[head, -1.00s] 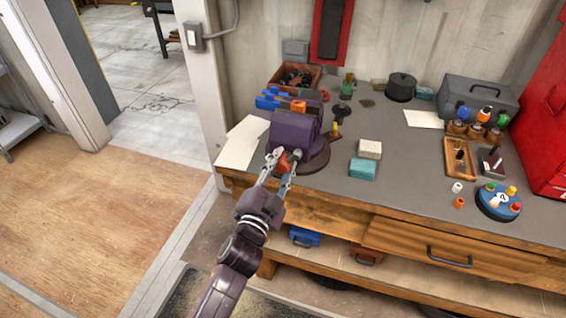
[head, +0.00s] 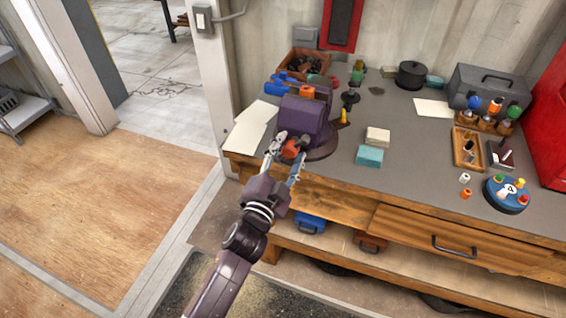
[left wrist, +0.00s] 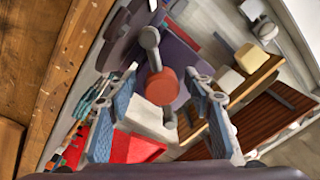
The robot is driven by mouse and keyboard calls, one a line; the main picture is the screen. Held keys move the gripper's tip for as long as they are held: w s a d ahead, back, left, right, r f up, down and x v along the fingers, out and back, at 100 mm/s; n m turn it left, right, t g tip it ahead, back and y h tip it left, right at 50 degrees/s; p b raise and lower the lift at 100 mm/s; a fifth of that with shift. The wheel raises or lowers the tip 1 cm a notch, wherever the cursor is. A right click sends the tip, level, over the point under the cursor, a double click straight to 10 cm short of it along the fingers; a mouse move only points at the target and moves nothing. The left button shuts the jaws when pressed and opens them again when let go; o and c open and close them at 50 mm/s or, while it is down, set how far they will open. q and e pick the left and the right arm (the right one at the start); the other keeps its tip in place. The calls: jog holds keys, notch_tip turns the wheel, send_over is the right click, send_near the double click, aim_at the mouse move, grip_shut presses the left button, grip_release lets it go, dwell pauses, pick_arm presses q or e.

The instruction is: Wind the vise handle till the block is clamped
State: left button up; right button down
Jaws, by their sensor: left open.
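The purple vise (head: 303,116) stands at the left front of the bench. Its handle is a grey bar with round ends (left wrist: 150,40) and an orange-red hub (left wrist: 162,86), which also shows in the head view (head: 291,149). My left gripper (head: 284,154) is open at the handle; in the left wrist view its fingers (left wrist: 163,88) stand on either side of the hub, seemingly apart from it. A small orange piece (head: 307,92) shows at the top of the vise; I cannot tell whether it is the block or whether the jaws touch it. My right gripper is out of view.
White paper (head: 250,128) lies left of the vise. A cream block (head: 378,135) and a teal block (head: 369,156) lie to its right. An open brown bin (head: 300,66) stands behind. The bench (head: 410,150) is clear around the middle.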

pick_arm(q)
jog(key=v, duration=1.1)
jog(key=shift+s+a, duration=0.15)
jog(key=shift+s, duration=0.2)
jog(key=shift+f, duration=0.2)
jog(key=s+a+f+n+g+y, duration=0.1)
jog(key=s+a+f+n+g, duration=0.15)
jog(key=f, duration=1.05)
jog(key=s+a+f+n+g+y+b, duration=0.1)
jog(key=s+a+f+g, duration=0.2)
jog(key=f, duration=1)
jog(key=s+a+f+n+g+y, duration=0.1)
jog(key=s+a+f+n+g, duration=0.3)
jog(key=f, duration=0.9)
jog(key=s+a+f+n+g+y, duration=0.1)
jog(key=s+a+f+g, duration=0.1)
jog(key=s+f, duration=0.5)
jog(key=s+a+f+n+g+b, duration=0.1)
jog(key=s+a+f, duration=0.3)
jog(key=s, duration=1)
jog(key=s+a+f+n+g+y, duration=0.1)
jog(key=s+a+f+g, duration=0.2)
jog(key=s+f, duration=0.7)
jog(key=shift+s+a+f+g+y, duration=0.3)
jog(key=shift+s+g, duration=0.15)
jog(key=shift+s, duration=0.15)
jog(key=shift+n, duration=0.25)
jog(key=shift+c, duration=0.6)
